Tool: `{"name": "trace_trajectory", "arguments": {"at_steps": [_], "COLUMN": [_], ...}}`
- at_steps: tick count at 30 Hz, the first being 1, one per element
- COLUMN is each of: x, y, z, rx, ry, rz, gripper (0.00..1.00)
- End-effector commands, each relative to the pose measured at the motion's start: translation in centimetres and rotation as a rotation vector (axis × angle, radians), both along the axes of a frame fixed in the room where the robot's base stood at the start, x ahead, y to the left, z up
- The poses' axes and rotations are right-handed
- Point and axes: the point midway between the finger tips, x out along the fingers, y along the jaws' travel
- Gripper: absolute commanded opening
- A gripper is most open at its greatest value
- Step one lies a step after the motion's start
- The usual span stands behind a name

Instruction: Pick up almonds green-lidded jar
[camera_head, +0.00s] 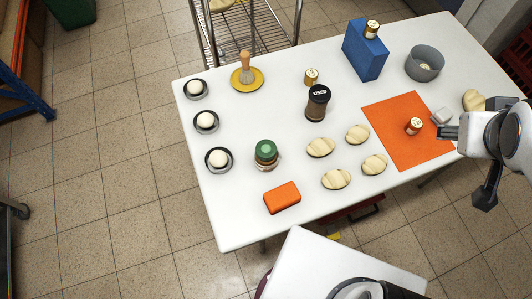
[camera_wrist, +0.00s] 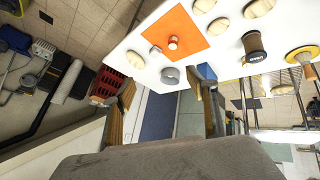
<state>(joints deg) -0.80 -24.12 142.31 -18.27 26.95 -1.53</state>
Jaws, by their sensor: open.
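The green-lidded jar (camera_head: 266,154) stands upright in the head view on the white table, behind the orange block. Its side shows brownish contents; any label is unreadable, so I cannot tell that it holds almonds. It does not show in the wrist view. My gripper (camera_head: 468,118) is over the table's right edge, far to the right of this jar. The wrist view shows its two fingers (camera_wrist: 164,98) spread apart with nothing between them.
A dark-lidded jar (camera_head: 317,103) stands behind and right of the green-lidded jar. An orange block (camera_head: 282,197) lies in front of it, and pale oval pieces (camera_head: 320,147) lie to the right. An orange mat (camera_head: 400,105), blue box (camera_head: 365,50) and grey bowl (camera_head: 424,63) are further right.

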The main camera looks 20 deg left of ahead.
Motion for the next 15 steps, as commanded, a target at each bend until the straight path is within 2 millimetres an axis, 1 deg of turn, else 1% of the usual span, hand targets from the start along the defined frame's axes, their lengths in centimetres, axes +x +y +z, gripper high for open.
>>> {"name": "trace_trajectory", "arguments": {"at_steps": [3,8,15], "x": [2.3,5.1,8.7], "y": [0.2,0.9,3.0], "z": [-1.0,-2.3,-4.8], "rx": [-0.043,-0.091,-0.137], "ry": [-0.013,-0.034,-0.061], "rz": [0.065,0.163,0.326], "gripper": [0.58,0.58,0.58]}}
